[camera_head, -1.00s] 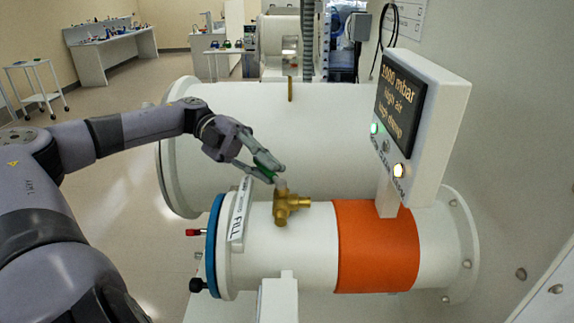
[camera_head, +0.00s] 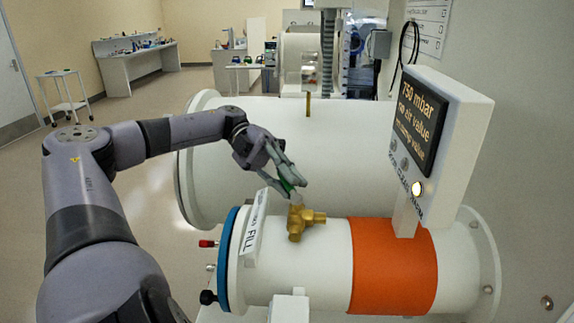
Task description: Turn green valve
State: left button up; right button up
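The green valve handle (camera_head: 287,186) sits above a brass valve body (camera_head: 299,222) on top of the small white cylinder (camera_head: 325,262). My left gripper (camera_head: 290,180) reaches it from the upper left. Its fingers are closed around the green handle and hide most of it; green shows between and beside the fingers. My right gripper is not in view.
A large white cylinder (camera_head: 360,150) lies behind.

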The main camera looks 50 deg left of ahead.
pick_arm(q)
jog(key=o, duration=0.3)
notch_tip(320, 180, up, 9)
jog(key=shift+s+r, duration=0.1)
jog(key=shift+r, duration=0.4)
dwell(1.0)
